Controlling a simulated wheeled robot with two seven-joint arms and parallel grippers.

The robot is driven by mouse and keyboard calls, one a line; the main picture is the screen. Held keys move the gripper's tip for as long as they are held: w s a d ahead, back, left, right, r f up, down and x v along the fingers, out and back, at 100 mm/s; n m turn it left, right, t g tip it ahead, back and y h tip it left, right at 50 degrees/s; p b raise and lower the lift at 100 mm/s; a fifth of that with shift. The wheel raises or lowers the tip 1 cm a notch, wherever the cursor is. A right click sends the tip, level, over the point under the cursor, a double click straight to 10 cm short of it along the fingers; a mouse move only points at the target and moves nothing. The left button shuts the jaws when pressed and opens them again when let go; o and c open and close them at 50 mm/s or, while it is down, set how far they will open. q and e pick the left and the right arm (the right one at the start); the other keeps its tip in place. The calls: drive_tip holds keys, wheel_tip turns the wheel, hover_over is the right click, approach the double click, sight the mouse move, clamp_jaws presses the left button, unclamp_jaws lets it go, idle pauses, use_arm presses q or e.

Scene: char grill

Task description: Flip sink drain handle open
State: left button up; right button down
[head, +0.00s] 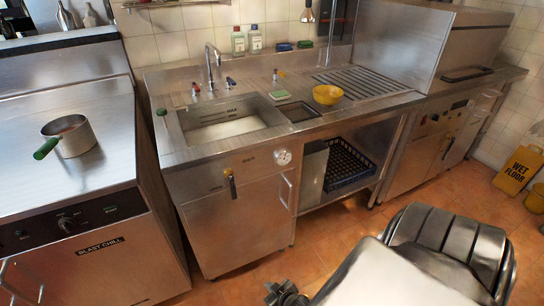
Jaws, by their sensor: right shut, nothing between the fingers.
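The steel sink (240,127) is in the counter at the centre of the head view. A dark lever handle with a yellow tip (232,187) hangs down on the cabinet front below it, left of a round gauge. It looks like the drain handle. My right gripper (285,294) is at the bottom edge, low in front of the cabinet. It is shut, empty and well apart from the handle. Its arm covers the lower right. My left gripper is out of view.
A pot with a green handle (70,136) stands on the blast chiller (106,92) at left. A yellow bowl (327,94) sits on the counter. An open shelf holds a dark crate (347,166). A wet floor sign (519,169) stands far right. Floor before the sink cabinet is clear.

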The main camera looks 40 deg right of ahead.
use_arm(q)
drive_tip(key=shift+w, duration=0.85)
use_arm(e)
drive_tip(key=shift+s+a+f, duration=0.2)
drive_tip(key=shift+s+f, duration=0.35)
